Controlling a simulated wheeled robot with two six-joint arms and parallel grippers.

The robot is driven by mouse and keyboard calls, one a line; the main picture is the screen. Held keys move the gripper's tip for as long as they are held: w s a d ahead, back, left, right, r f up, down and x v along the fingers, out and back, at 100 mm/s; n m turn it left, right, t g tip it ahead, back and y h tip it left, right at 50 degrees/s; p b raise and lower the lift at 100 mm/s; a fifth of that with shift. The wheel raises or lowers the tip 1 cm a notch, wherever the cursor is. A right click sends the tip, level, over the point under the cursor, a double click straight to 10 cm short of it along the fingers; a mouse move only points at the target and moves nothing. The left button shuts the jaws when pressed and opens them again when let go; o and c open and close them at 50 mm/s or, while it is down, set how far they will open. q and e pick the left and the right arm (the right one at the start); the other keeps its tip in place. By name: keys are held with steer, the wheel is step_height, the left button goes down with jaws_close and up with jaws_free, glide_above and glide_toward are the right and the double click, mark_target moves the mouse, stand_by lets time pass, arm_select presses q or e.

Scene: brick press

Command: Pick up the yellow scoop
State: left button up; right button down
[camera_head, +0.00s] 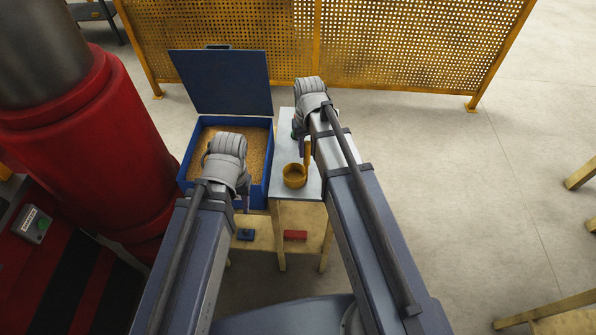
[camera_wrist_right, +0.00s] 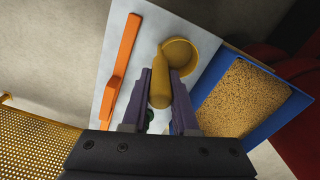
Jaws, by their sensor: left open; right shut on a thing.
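The yellow scoop (camera_head: 294,176) is at the left side of the pale tabletop, its round cup facing up. In the right wrist view the scoop (camera_wrist_right: 179,56) has its cup beyond my fingertips and its handle between them. My right gripper (camera_wrist_right: 160,92), with purple fingers, is shut on the handle. In the head view my right gripper (camera_head: 301,147) is partly hidden by my arm. I cannot tell whether the scoop touches the tabletop. My left gripper (camera_head: 245,203) is open, near the front right of the blue box; its fingers are mostly hidden by my wrist.
The open blue box (camera_head: 269,160) holds tan granules, its lid (camera_head: 222,82) raised behind. An orange bar (camera_wrist_right: 122,65) lies on the pale tabletop (camera_wrist_right: 155,30) beside the scoop. A red block (camera_head: 295,235) and blue block (camera_head: 245,234) sit on the lower shelf. A red machine (camera_head: 85,150) stands left.

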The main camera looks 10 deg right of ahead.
steer(key=shift+r, duration=0.15)
stand_by(0.4)
step_height(320, 180, up, 10)
steer(key=p, duration=1)
steer(key=c, duration=1.2)
jaws_free()
jaws_close()
